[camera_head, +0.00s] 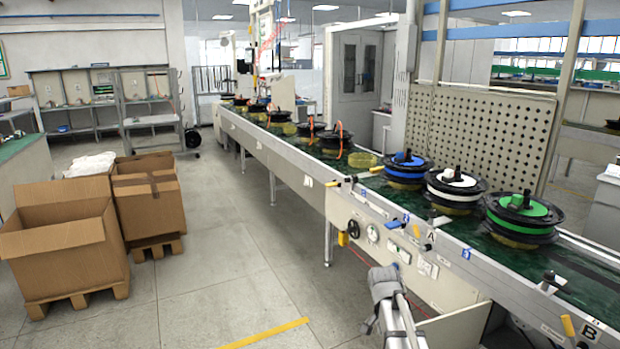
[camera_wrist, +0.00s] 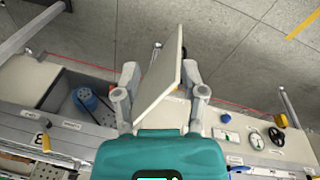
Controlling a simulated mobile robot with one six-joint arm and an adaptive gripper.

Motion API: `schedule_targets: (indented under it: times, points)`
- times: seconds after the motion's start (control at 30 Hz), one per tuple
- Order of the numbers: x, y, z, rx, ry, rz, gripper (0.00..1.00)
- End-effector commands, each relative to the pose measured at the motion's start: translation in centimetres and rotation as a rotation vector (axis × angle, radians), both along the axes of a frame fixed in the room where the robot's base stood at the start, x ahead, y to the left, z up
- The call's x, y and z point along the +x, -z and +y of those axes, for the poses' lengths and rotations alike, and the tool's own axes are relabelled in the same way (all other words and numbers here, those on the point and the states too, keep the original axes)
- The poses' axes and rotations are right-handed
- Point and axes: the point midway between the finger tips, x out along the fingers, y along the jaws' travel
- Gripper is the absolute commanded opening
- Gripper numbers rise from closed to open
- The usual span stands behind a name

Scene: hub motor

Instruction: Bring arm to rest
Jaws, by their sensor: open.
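My gripper (camera_wrist: 159,72) shows in the wrist view with a teal body and two grey fingers spread apart. A pale flat panel (camera_wrist: 167,88) stands tilted in the space between the fingers. The fingers do not look closed on it, and I cannot tell whether either one touches it. Part of my grey arm (camera_head: 392,305) shows at the bottom of the head view, in front of the conveyor side. My gripper is not clear in that view.
The conveyor (camera_head: 300,160) carries black hubs with blue (camera_head: 407,168), white (camera_head: 457,188) and green (camera_head: 522,215) bands. An open compartment with a blue motor (camera_wrist: 87,99) lies left of my gripper. Cardboard boxes (camera_head: 65,245) stand at left. The middle floor is clear.

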Motion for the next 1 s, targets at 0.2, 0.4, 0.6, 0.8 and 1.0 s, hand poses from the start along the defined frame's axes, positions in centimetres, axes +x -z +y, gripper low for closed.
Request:
schedule_targets:
  times: [0.2,0.4,0.6,0.8,1.0]
  points:
    - [-4.1,-4.8,1.4,0.044,-0.192,0.022,0.54]
    - [-7.3,-8.2,2.5,0.084,-0.369,0.035,0.54]
    - [-10.6,-11.6,3.6,0.122,-0.546,0.042,0.54]
    - [-12.9,-14.0,4.5,0.149,-0.685,0.043,0.54]
    - [-13.8,-14.7,5.0,0.159,-0.752,0.043,0.54]
